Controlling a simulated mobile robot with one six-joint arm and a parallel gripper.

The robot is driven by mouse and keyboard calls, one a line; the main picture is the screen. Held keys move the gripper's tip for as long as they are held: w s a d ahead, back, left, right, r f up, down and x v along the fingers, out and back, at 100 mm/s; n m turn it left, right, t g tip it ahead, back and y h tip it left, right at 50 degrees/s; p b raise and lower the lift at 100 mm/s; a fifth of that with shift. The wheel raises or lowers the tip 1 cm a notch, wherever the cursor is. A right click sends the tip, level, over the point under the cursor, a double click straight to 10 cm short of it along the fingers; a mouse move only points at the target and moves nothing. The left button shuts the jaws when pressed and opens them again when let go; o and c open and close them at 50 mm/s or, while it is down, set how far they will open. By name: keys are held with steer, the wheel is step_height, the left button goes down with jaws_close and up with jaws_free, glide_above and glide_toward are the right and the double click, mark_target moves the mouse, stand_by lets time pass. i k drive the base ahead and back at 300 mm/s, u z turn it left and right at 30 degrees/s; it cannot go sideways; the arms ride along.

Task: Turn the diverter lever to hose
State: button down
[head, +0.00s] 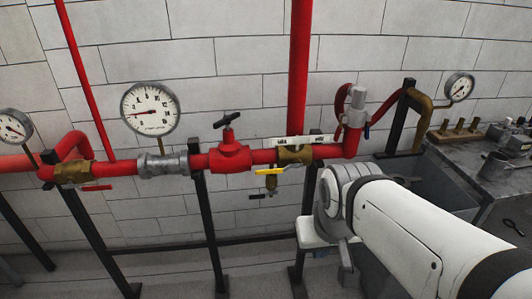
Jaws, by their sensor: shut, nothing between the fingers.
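The diverter valve (293,154) is a brass body in the red pipe run, near the middle of the head view. Its yellow diverter lever (270,171) points left, roughly along the pipe and just below it. A white label plate (288,142) sits above the valve; its lettering is too small to read surely. My gripper (346,272) is low and right of the lever, apart from it, below my white arm. It is shut and empty; my wrist partly hides it.
A red handwheel valve (230,152) and a large gauge (150,109) stand left of the diverter. A small dark-handled drain cock (268,186) hangs below it. Black stand posts (206,220) rise from the floor. A grey tank and workbench (483,165) are at right.

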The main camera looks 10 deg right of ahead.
mark_target(281, 171)
steer(key=i, duration=1)
steer(key=u, duration=0.4)
steer(key=k, duration=1.2)
steer(key=u, duration=0.85)
steer(key=i, duration=0.7)
steer(key=z, duration=0.2)
